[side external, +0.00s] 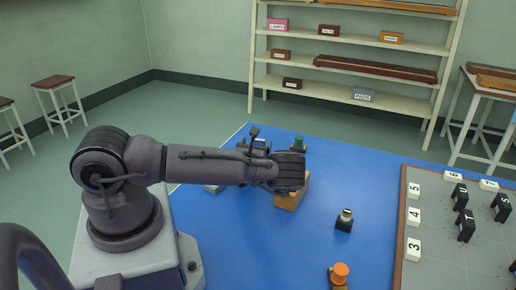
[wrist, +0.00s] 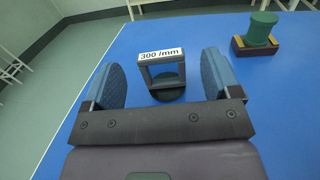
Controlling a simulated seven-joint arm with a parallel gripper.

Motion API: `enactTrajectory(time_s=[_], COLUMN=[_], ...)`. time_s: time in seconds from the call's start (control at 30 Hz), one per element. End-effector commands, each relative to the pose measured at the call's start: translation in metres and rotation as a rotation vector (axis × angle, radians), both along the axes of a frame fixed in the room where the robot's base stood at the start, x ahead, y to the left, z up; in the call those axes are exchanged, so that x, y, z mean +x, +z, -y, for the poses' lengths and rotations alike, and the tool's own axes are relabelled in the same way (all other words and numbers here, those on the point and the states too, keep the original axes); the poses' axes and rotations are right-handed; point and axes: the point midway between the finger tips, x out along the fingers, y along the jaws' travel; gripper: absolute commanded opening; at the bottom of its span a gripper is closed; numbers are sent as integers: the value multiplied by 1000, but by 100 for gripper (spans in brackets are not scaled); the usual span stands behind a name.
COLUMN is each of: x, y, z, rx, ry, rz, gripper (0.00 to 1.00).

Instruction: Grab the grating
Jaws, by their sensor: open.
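The grating is a small dark grey upright frame with a white "300 /mm" label on top (wrist: 162,56). It stands on a round black base on the blue table in the wrist view. My gripper (wrist: 163,78) is open, with one blue-padded finger to the left and the other to the right of the grating. The grating appears between them, with a visible gap on each side. I cannot tell how far the fingertips reach around it. In the side external view my arm hides the grating, and the fingers cannot be made out clearly.
A green cylinder on a brown base (wrist: 262,30) stands to the right behind the grating. In the side external view, a tan block (side external: 292,194), a small black holder (side external: 344,221) and an orange-topped piece (side external: 340,272) stand on the table. A numbered grey board (side external: 437,250) lies at right.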

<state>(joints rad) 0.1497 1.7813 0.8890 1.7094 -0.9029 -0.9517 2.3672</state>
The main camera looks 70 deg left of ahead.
Motion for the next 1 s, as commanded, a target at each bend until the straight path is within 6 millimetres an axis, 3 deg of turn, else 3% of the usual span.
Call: enactTrajectory(time_s=[0.4, 0.67, 0.9, 1.0], x=[27, 29, 29, 29], y=[1, 1, 1, 1], z=[-41, -42, -42, -42], rx=[0, 0, -1, -1], ry=[0, -1, -1, -1], rz=[2, 0, 1, 1], gripper=[83, 83, 28, 28])
